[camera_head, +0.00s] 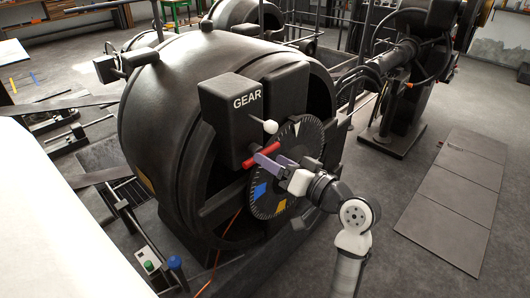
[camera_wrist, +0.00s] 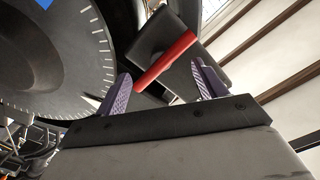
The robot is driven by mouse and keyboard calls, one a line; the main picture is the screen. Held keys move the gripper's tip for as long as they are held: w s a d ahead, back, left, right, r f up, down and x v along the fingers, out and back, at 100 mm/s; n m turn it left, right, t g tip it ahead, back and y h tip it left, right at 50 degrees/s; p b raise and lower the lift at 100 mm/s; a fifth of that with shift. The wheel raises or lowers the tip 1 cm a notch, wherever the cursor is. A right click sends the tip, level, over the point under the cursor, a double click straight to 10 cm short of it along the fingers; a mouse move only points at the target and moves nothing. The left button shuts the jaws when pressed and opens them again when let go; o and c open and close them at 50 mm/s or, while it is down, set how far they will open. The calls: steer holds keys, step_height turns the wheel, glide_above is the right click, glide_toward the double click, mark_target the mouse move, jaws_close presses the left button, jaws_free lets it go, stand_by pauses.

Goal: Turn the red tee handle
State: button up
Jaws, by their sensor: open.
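The red tee handle (camera_head: 261,155) is a red bar on the front of the black box marked GEAR (camera_head: 232,112), just left of the graduated dial. My gripper (camera_head: 265,163) is at the handle, its purple fingers just below and right of the bar in the head view. In the wrist view the red handle (camera_wrist: 166,60) lies slanted beyond the gap between the two spread purple fingers of my gripper (camera_wrist: 160,88). The gripper is open. Whether a finger touches the bar cannot be told.
The black dial (camera_head: 285,165) with white marks, blue and yellow patches stands right beside my gripper. A white-knobbed lever (camera_head: 270,126) sits just above the handle. The big dark dynamo housing (camera_head: 165,110) fills the left. Green and blue buttons (camera_head: 149,265) stand at the lower left.

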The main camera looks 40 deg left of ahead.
mark_target(265, 154)
steer(key=shift+w+a, duration=0.1)
steer(key=shift+a, duration=1.7)
steer(key=c, duration=1.5)
